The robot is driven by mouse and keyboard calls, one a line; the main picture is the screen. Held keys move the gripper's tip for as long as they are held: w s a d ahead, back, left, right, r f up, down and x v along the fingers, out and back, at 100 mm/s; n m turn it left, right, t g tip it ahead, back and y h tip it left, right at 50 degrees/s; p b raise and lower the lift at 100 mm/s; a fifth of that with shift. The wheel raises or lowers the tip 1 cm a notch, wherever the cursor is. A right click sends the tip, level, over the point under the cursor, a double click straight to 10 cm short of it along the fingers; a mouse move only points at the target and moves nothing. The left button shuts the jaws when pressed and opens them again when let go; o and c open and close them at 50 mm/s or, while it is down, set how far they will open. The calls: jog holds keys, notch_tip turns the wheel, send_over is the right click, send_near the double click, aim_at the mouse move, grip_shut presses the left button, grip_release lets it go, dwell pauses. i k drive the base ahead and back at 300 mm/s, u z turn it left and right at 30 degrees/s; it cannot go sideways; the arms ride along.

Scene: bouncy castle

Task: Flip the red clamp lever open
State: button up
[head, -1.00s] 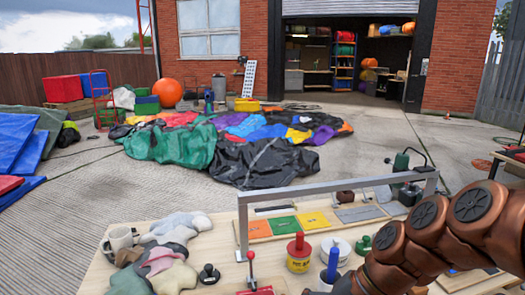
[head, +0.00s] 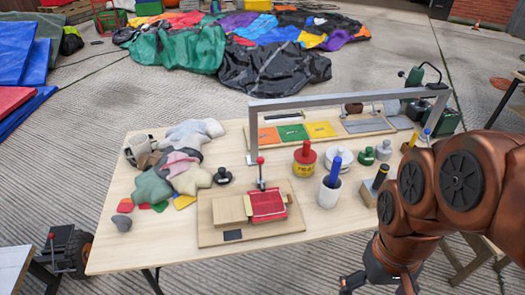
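The red clamp (head: 267,204) sits on a wooden board (head: 212,235) near the front middle of the table. Its lever (head: 261,175) stands upright at the clamp's back edge, a thin rod topped by a red knob. A wooden block (head: 229,210) lies beside the clamp on the left. My gripper (head: 378,284) is at the bottom of the head view, right of the clamp and in front of the table's front edge. It is dark, partly cut off by the frame, and well apart from the clamp. Its fingers look spread, with nothing visible between them.
A grey metal frame (head: 345,99) spans the table behind the clamp. A red-lidded yellow pot (head: 304,163), a white cup with a blue handle (head: 330,190) and a wooden block (head: 375,186) stand to the right. Cloths (head: 180,165) lie left.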

aim_at(260, 160)
jog(key=k, duration=0.5)
jog(key=u, duration=1.7)
jog(key=i, duration=0.25)
